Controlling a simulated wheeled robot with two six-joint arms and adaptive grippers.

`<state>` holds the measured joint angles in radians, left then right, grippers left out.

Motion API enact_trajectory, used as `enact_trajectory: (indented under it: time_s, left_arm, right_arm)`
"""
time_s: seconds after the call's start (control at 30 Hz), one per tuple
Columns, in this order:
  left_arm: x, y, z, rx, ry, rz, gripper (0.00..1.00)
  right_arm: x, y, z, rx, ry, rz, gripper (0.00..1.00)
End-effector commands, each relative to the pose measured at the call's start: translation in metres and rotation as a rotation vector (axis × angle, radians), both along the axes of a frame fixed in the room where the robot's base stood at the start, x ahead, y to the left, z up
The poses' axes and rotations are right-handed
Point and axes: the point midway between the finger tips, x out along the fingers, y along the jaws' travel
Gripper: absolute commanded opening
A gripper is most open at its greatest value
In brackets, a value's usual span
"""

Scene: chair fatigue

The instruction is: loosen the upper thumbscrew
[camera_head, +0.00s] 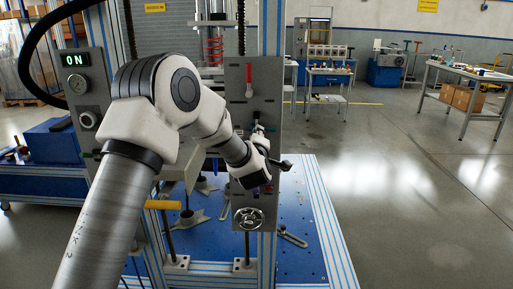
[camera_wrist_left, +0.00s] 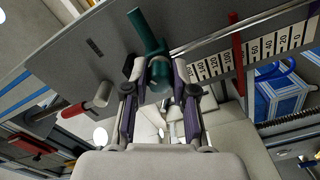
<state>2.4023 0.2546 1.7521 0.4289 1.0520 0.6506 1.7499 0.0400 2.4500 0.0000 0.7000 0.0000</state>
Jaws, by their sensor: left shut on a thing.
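A teal-green thumbscrew (camera_wrist_left: 158,72) with a bar-like handle shows in the left wrist view, in front of a grey panel. My left gripper (camera_wrist_left: 158,88) has its purple fingers on both sides of it and is shut on it. The wrist hides most of the contact there. I cannot tell from the pictures which thumbscrew is the upper one. My right gripper is not in view.
A red lever (camera_head: 249,76) is high on the panel and a handwheel (camera_head: 248,218) is below my gripper. A blue base plate (camera_head: 318,240) carries the machine.

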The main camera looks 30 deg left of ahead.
Motion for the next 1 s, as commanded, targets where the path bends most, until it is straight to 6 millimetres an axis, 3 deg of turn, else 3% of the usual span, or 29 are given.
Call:
enact_trajectory:
  time_s: [0.03, 1.0]
  left_arm:
    - [0.0, 0.0, -0.007, -0.037, -0.024, 0.0, 0.0]
    - [0.0, 0.0, -0.004, -0.788, -0.484, 0.0, 0.0]
  right_arm:
    - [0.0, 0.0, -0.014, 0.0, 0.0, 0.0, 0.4]
    - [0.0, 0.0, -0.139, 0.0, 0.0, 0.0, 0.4]
